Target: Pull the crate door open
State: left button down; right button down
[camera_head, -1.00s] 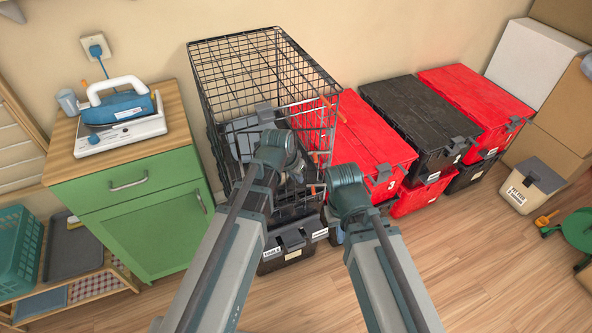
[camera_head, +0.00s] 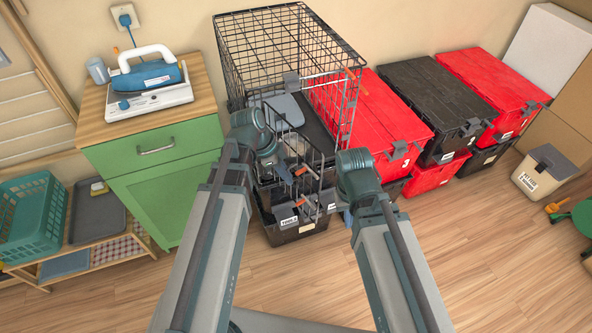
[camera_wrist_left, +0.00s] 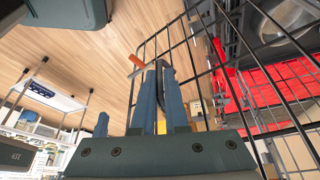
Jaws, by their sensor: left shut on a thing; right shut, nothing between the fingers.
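The black wire crate (camera_head: 285,45) stands against the wall. Its wire door (camera_head: 290,132) is swung partly outward from the front, leaving a gap on the right side; it also shows in the left wrist view (camera_wrist_left: 188,55). My left gripper (camera_head: 290,178) is at the door's free edge, beside an orange-tipped latch (camera_head: 301,171). In the left wrist view, my left gripper's blue fingers (camera_wrist_left: 158,72) are close together at the door's edge bar by the orange tip (camera_wrist_left: 138,62); the exact grip is partly hidden. My right gripper (camera_head: 347,218) is shut and empty, right of the door.
A black toolbox (camera_head: 290,232) sits below the crate front. Red totes (camera_head: 385,120) and a black tote (camera_head: 425,100) are stacked to the right. A green cabinet (camera_head: 165,200) with an iron (camera_head: 150,78) stands left. The floor in front is clear.

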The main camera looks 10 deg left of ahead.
pick_arm(q)
jog(key=s+a+m, duration=0.1)
jog(key=s+a, duration=0.1)
jog(key=a, duration=0.5)
jog(key=shift+s+a, duration=0.3)
jog(key=shift+s, duration=0.1)
jog(key=c, duration=0.9)
grip_release()
jog(key=shift+c, duration=0.2)
jog(key=shift+r, duration=0.1)
jog(key=w+p+v, duration=0.1)
jog(key=p+v, duration=1.1)
jog(key=v, duration=0.1)
jog(key=shift+s+a+r+p, duration=0.2)
jog(key=shift+s+r+p, duration=0.05)
jog(key=shift+p, duration=0.15)
jog(key=shift+s, duration=0.1)
